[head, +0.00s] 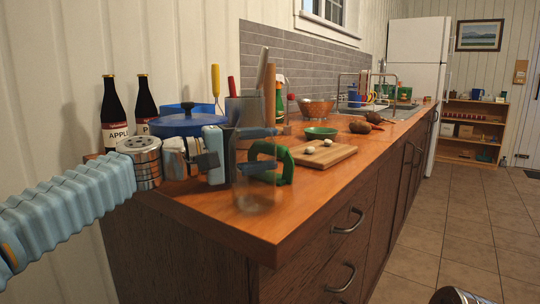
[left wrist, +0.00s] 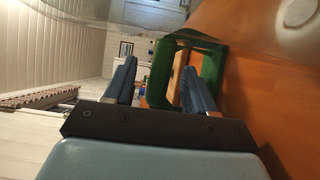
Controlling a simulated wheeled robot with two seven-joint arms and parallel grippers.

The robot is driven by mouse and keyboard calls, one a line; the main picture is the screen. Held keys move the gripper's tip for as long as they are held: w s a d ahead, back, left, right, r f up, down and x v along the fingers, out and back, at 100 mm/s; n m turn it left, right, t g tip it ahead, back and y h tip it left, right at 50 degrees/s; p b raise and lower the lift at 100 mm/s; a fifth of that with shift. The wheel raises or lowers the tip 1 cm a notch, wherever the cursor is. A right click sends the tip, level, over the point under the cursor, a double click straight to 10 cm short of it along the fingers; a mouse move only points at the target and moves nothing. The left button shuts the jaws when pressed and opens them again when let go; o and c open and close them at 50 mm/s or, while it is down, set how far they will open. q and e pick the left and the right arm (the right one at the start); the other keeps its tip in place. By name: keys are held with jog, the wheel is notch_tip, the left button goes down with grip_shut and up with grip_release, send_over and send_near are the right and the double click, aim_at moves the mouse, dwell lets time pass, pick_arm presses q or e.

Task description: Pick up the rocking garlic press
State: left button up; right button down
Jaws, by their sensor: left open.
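The green garlic press (head: 287,165) stands as an upright curved loop on the wooden counter, left of the cutting board. My left gripper (head: 262,150) is open at the press, its blue fingers overlapping the loop's left side. In the left wrist view, the green press (left wrist: 158,75) lies just beyond and partly between the spread fingers (left wrist: 160,78). The right-hand finger covers part of the loop there. I cannot tell whether either finger touches it.
A clear glass (head: 258,195) stands in front of the press, near the counter edge. A cutting board (head: 325,156) with garlic is to the right. A utensil holder (head: 243,108), blue pot (head: 187,124) and bottles (head: 146,100) stand behind. The front counter (head: 300,205) is free.

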pick_arm(q)
grip_shut()
dwell(0.4)
